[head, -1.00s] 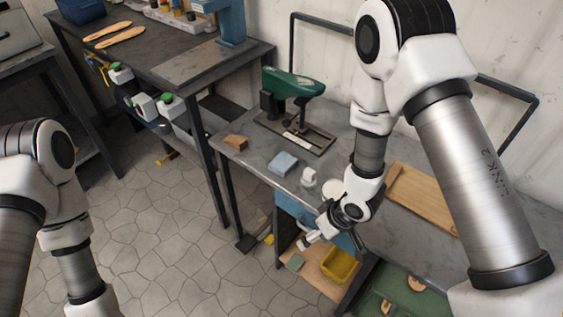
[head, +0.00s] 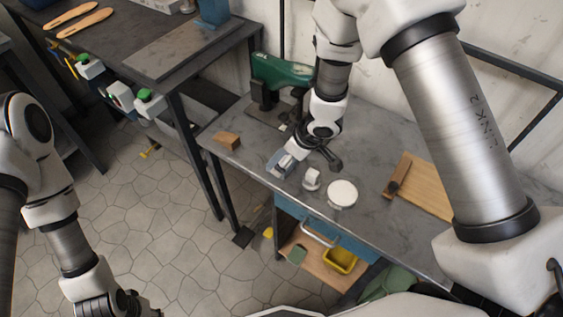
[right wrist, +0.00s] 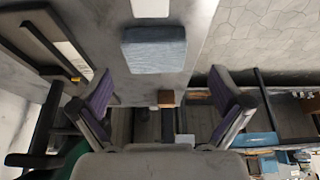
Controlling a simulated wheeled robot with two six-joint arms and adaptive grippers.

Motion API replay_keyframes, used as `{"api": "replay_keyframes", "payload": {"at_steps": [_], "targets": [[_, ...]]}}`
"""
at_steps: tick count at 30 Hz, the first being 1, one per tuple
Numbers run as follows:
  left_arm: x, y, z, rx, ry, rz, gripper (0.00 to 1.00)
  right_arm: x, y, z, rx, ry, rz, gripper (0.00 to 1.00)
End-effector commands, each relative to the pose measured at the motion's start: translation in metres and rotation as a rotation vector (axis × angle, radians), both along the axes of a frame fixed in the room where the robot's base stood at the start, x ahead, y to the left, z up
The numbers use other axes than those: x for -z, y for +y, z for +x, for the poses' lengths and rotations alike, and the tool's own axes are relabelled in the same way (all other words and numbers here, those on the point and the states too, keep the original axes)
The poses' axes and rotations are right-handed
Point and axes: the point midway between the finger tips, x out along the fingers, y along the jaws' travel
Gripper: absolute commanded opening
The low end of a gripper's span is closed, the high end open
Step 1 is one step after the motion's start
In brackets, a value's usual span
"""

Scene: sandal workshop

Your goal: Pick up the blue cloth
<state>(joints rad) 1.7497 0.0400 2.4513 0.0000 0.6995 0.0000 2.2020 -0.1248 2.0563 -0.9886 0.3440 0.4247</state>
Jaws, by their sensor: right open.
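The blue cloth (head: 277,164) is a folded, light-blue pad lying flat near the front edge of the grey workbench (head: 385,160). In the head view my right gripper partly covers it. In the right wrist view the whole cloth (right wrist: 153,48) shows ahead, slightly left of centre. My right gripper (head: 310,158) is over the bench by the cloth, open and empty. Its two purple-padded fingers (right wrist: 165,95) are wide apart in the wrist view, with the cloth beyond them, not between them. My left gripper (head: 118,305) is at the bottom left, cut off, over the floor.
A white block (head: 312,178) and a white round disc (head: 342,193) stand right of the cloth. A brown wooden block (head: 227,140) lies to its left. A green tool (head: 283,72) stands behind. A wooden board (head: 425,187) lies at right. A yellow bin (head: 341,260) is below.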

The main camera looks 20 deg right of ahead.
Motion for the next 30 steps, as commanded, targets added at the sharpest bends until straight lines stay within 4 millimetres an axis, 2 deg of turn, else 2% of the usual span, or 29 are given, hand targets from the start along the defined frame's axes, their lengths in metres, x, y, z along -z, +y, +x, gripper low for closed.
{"api": "replay_keyframes", "payload": {"at_steps": [1, 5, 12, 13, 15, 17, 30], "targets": [[0.004, 0.0, 0.001, 0.0, -0.001, 0.0, 0.35, 0.013, 0.002, 0.002, 0.0, 0.002, 0.001, 1.0], [0.006, 0.0, 0.001, 0.0, -0.002, 0.0, 0.35, 0.031, 0.007, 0.009, -0.001, 0.001, 0.0, 1.0], [0.006, 0.0, 0.001, 0.0, -0.002, 0.0, 0.35, 0.034, 0.008, 0.011, 0.0, 0.0, 0.0, 1.0], [0.006, 0.0, 0.001, 0.0, -0.002, 0.0, 0.35, 0.034, 0.008, 0.011, 0.0, 0.0, 0.0, 0.93], [0.006, 0.0, 0.001, 0.0, -0.002, 0.0, 0.35, 0.034, 0.008, 0.011, 0.0, 0.0, 0.0, 0.68], [0.006, 0.0, 0.001, 0.0, -0.002, 0.0, 0.35, 0.034, 0.008, 0.01, 0.0, 0.001, 0.001, 0.48], [0.002, 0.0, 0.001, 0.0, -0.002, 0.0, 0.35, 0.03, 0.007, 0.01, 0.001, 0.002, 0.001, 0.48]]}}
